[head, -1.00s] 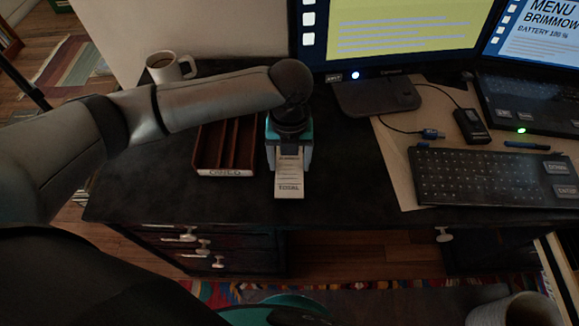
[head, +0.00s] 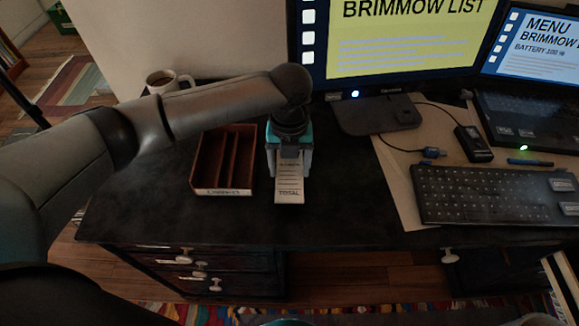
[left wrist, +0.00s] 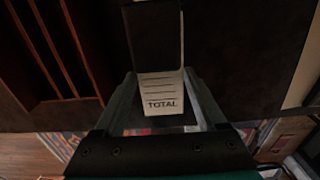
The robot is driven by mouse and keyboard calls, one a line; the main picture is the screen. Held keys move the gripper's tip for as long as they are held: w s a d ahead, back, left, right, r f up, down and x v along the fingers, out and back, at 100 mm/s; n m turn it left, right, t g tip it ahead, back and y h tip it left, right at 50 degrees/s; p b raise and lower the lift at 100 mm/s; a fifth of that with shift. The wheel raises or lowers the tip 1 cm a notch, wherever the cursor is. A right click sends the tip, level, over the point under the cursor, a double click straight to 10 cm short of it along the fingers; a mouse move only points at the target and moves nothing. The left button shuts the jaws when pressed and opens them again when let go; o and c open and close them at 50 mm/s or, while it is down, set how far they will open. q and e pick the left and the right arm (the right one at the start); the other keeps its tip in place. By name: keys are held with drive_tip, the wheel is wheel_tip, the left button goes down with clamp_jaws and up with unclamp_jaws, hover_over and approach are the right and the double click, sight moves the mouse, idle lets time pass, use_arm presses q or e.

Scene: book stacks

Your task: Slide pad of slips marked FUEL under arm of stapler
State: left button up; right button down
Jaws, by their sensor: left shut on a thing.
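A white pad of slips (head: 289,183) lies on the dark desk, with ruled lines and the word TOTAL at its near end. I cannot read FUEL on it. My left gripper (head: 289,150), teal and grey, points down over its far part and is shut on it. In the left wrist view the pad (left wrist: 160,95) sits between the two fingers (left wrist: 158,85). A long dark block (left wrist: 153,35) covers the pad's far part there; it looks like the stapler's arm, but I cannot be sure. My arm hides the spot behind in the head view. My right gripper is not in view.
A brown wooden tray with compartments (head: 223,190) stands close left of the pad. A mug (head: 168,80) is behind my arm. The monitor stand (head: 377,115), a black device (head: 473,145) and a keyboard (head: 490,195) are to the right. The desk in front of the pad is bare.

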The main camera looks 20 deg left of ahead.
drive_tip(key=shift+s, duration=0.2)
use_arm(q)
drive_tip(key=o, duration=1.2)
drive_tip(key=shift+o, duration=0.2)
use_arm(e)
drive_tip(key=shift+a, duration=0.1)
use_arm(q)
drive_tip(key=shift+r, duration=0.15)
wheel_tip(320, 180, up, 15)
drive_tip(key=p, duration=0.4)
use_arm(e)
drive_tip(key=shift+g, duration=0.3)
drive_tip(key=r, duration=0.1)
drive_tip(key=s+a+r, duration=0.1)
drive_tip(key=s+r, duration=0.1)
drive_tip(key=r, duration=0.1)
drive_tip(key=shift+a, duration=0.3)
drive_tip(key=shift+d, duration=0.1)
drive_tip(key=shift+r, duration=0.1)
